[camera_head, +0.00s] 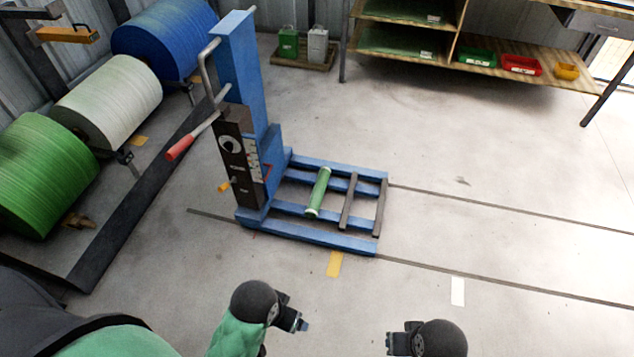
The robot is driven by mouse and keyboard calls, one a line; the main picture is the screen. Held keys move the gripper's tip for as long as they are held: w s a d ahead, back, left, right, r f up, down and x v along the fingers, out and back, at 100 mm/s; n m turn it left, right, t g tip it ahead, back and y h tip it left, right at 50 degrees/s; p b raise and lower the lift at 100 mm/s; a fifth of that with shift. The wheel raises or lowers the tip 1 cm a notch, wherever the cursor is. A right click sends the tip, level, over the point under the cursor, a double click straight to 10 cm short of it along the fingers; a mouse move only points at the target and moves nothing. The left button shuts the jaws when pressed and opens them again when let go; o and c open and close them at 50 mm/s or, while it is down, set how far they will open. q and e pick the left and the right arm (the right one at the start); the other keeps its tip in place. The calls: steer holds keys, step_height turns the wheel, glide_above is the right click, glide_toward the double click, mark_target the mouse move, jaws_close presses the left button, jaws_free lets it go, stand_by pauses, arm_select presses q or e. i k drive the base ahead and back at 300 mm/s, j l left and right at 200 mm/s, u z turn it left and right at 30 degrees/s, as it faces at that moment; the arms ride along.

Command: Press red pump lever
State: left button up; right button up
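The red pump lever (182,148) has a red grip on a grey metal rod. It sticks out to the left and downward from the dark pump housing (240,160) on the blue lift's upright column. My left gripper (304,326) is at the bottom centre, well below and right of the lever, and touches nothing I can see. My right gripper (390,344) is at the bottom, right of the left one, far from the lever. Both are small and seen from above, so their finger opening cannot be made out.
The blue lift frame (330,243) stands on the floor with a green roller (318,192) across it. Large green (45,175), white (110,95) and blue (165,38) rolls stand at left behind a dark floor beam (135,205). Wooden shelving (490,68) is at the back right. Right-hand floor is clear.

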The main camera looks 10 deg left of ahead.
mark_target(222, 112)
steer(key=i+j+u, duration=0.25)
steer(key=j+u, duration=0.2)
steer(key=i+j+u, duration=0.3)
steer(key=u, duration=0.2)
steer(key=j, duration=0.15)
